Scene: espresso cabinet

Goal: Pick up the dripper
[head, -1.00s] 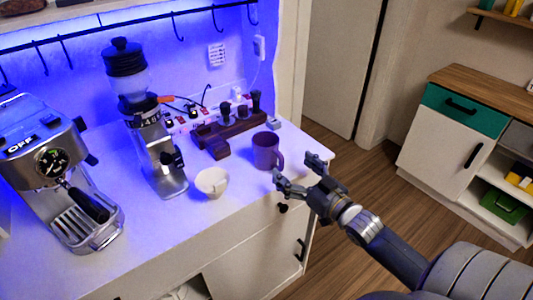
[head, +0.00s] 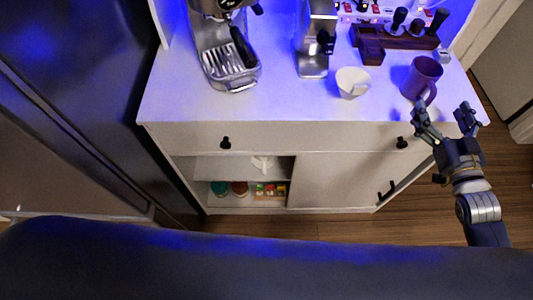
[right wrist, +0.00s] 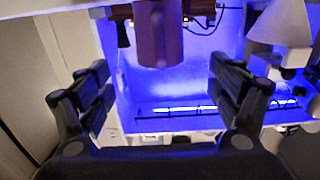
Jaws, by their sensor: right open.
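The white dripper (head: 352,82) stands on the white counter between the grinder and the purple mug, near the front edge. In the right wrist view, which looks upside down, a white cone shape (right wrist: 280,28) at the top right appears to be the same dripper. My right gripper (head: 443,112) is open and empty at the counter's front right, just in front of the mug and to the right of the dripper. Its two fingers are spread wide in the right wrist view (right wrist: 162,78), with nothing between them. My left gripper is out of view.
The purple mug (head: 423,78) stands between the dripper and my right gripper. The grinder (head: 314,45) and espresso machine (head: 228,50) stand to the left. A dark wooden tool stand (head: 395,40) is behind. The counter's front left is clear (head: 190,103).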

